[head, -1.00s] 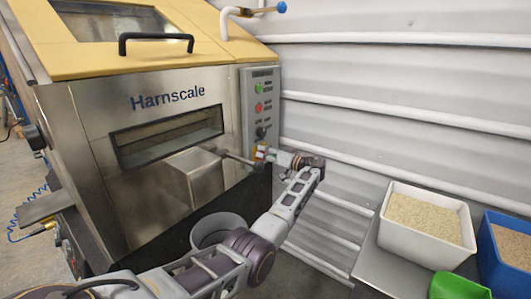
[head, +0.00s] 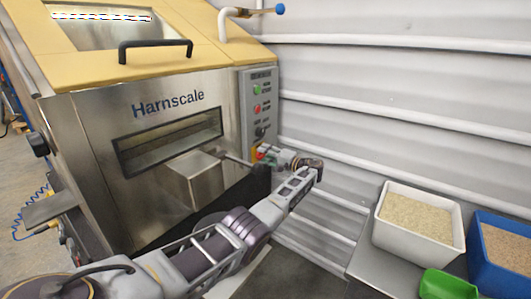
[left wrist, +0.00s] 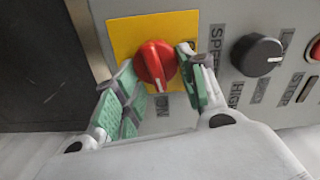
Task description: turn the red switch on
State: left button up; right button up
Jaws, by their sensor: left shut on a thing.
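The red switch (left wrist: 155,62) is a rotary knob on a yellow plate (left wrist: 124,38) in the left wrist view. The lettering "ON" shows just below it, and the lower end of the knob's ridge points towards that lettering. My left gripper (left wrist: 158,82) has its green-padded fingers on either side of the knob and is shut on it. In the head view my left gripper (head: 264,156) is at the bottom of the machine's control panel (head: 258,100). There it mostly covers the switch. My right gripper is not in view.
A black speed knob (left wrist: 257,55) sits beside the switch. The steel Harnscale machine (head: 165,125) has a box-shaped chute (head: 192,182) sticking out left of the gripper. A white bin (head: 417,240), a blue bin (head: 480,265) and a green scoop (head: 447,284) are at the lower right.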

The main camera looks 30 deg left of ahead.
pick_arm(q)
jog(key=shift+f+m+p, duration=0.15)
jog(key=shift+m+p, duration=0.15)
jog(key=shift+m, duration=0.9)
jog(key=o, duration=0.9)
jog(key=shift+o, duration=0.2)
jog(key=shift+d, duration=0.15)
jog(key=d, duration=1.1)
jog(key=shift+s+d, duration=0.4)
jog(key=shift+s, duration=0.05)
